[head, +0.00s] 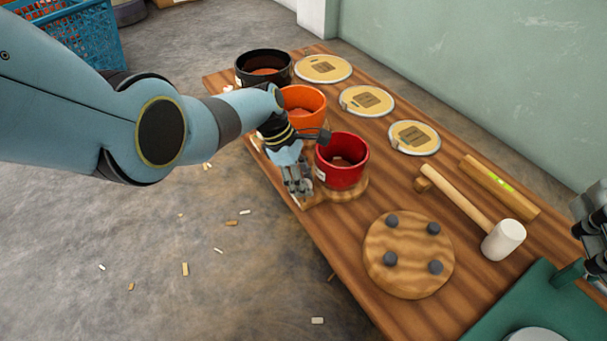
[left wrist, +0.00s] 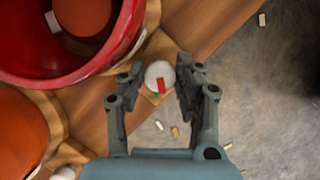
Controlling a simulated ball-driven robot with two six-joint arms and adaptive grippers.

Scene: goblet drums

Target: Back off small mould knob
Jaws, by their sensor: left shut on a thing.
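The small red mould (head: 342,160) stands on a wooden base near the front edge of the bench; part of it also shows in the left wrist view (left wrist: 70,78). Its knob (left wrist: 159,75) is round and white with a red mark, at the base's outer side. My left gripper (head: 298,190) is beside the red mould, over the bench edge. The knob is hidden in the head view. My right gripper (head: 592,232) is partly in view at the right edge.
Orange (head: 303,105) and black (head: 263,68) moulds stand farther back. Several round discs such as this one (head: 415,138) lie along the wall side. A mallet (head: 502,240), a level (head: 500,187) and a round pegged board (head: 408,252) occupy the near bench (head: 345,235).

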